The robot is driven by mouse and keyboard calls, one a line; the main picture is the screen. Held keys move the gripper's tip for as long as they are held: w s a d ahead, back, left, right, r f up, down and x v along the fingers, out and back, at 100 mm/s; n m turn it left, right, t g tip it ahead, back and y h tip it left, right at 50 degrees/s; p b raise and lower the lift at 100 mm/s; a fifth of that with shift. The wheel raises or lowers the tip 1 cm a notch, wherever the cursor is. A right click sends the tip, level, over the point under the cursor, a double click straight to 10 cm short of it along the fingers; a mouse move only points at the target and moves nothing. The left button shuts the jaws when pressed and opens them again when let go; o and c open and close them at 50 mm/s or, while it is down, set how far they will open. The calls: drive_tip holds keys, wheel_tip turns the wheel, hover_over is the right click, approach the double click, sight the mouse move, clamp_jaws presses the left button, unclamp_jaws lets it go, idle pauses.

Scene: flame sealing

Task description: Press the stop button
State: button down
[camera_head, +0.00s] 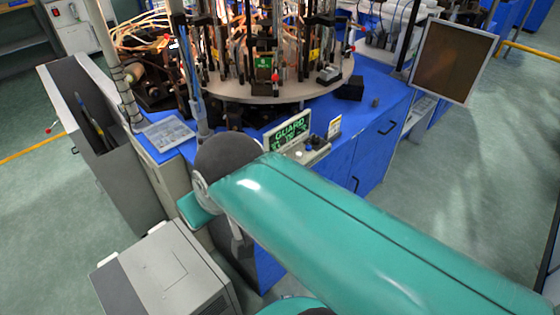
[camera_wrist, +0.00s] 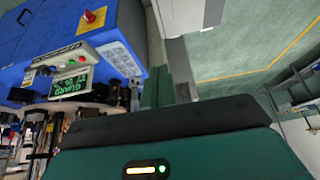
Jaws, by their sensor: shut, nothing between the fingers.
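A control panel with a lit green "GUARD" display (camera_head: 286,132) sits on the front edge of the blue machine. Small buttons (camera_head: 308,149) stand in a row beside the display; which one is the stop button is too small to tell. The display also shows in the wrist view (camera_wrist: 72,82), with the button row (camera_wrist: 68,61) next to it. My gripper (camera_wrist: 168,86) is shut and empty in the wrist view, to the right of the panel and apart from it. In the head view my green arm hides most of the gripper.
The blue cabinet (camera_head: 372,150) carries a round table (camera_head: 300,93) crowded with fixtures. A red switch on a yellow plate (camera_wrist: 90,17) is on the cabinet face. A grey box (camera_head: 168,272) stands at lower left. Green floor (camera_head: 450,170) is free at right.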

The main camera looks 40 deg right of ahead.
drive_tip(key=w+d+f+g+h, duration=0.1)
drive_tip(key=w+d+g, duration=0.2)
drive_tip(key=w+d, duration=1)
drive_tip(key=w+d+f, duration=0.1)
drive_tip(key=d+f, duration=0.2)
drive_tip(key=d, duration=0.6)
drive_tip(key=w+d+f+g, duration=0.1)
drive_tip(key=d+f, duration=0.3)
drive_tip(key=d, duration=0.5)
drive_tip(key=shift+y, duration=0.4)
drive_tip(key=shift+w+f, duration=0.1)
drive_tip(key=shift+f, duration=0.1)
drive_tip(key=f, duration=0.4)
drive_tip(key=w+f, duration=0.1)
drive_tip(key=f, duration=0.4)
drive_tip(key=w+f, duration=0.1)
drive_tip(key=f, duration=0.3)
drive_tip(key=shift+d+f, duration=0.15)
drive_tip(key=shift+f, duration=0.2)
